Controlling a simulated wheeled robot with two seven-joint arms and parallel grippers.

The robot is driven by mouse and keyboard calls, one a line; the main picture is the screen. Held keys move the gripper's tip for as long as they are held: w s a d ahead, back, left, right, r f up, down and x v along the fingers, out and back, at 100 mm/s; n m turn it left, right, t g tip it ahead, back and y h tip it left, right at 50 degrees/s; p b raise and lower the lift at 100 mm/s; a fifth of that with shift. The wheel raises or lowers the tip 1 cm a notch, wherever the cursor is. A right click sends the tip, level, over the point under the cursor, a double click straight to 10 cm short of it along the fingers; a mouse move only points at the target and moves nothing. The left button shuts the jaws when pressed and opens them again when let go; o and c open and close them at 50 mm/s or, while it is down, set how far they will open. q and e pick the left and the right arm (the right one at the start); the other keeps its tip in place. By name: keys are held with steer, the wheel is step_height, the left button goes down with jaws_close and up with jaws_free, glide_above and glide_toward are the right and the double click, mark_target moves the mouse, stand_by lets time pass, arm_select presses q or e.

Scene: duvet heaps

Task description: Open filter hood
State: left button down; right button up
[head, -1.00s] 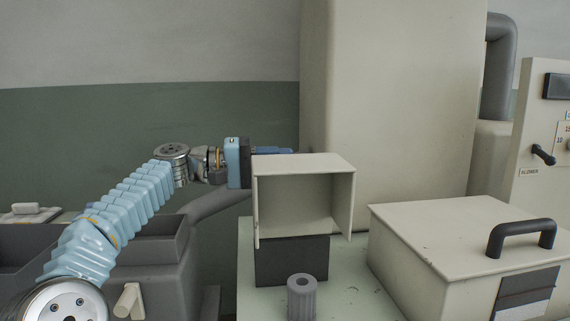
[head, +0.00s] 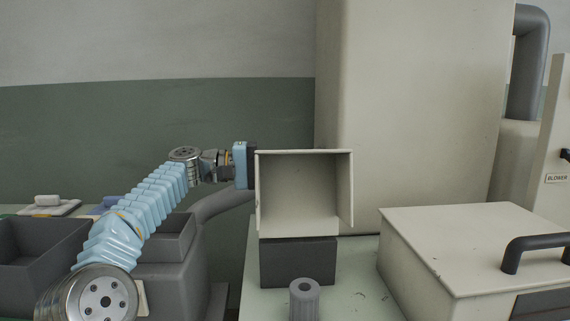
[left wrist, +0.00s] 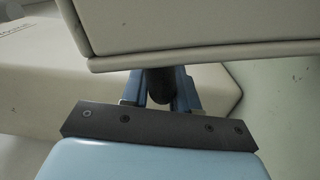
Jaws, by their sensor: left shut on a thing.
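The filter hood (head: 300,190) is a beige box shell with its open side turned toward me, above a dark grey block (head: 298,262). My left gripper reaches it from the left in the head view, its fingers hidden behind the hood. In the left wrist view my left gripper (left wrist: 160,88) has its blue fingers shut on a dark rounded handle (left wrist: 159,84), just below the edge of a beige panel (left wrist: 190,25). A grey ribbed cylinder (head: 304,299) stands upright in front of the block. My right gripper is not in view.
A beige box (head: 465,240) with a black handle (head: 535,248) stands at the right. A tall beige cabinet (head: 415,100) rises behind. Grey bins (head: 40,255) stand at the left, below my left arm. The pale tabletop (head: 352,295) has little free room between cylinder and box.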

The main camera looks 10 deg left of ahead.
arm_select(q)
steer(key=shift+w+f, duration=0.1)
steer(key=shift+f, duration=0.65)
steer(key=c, duration=1)
jaws_free()
steer(key=shift+o, duration=0.2)
steer(key=shift+r, duration=0.2)
steer(key=shift+r, duration=0.15)
steer(key=v, duration=1.4)
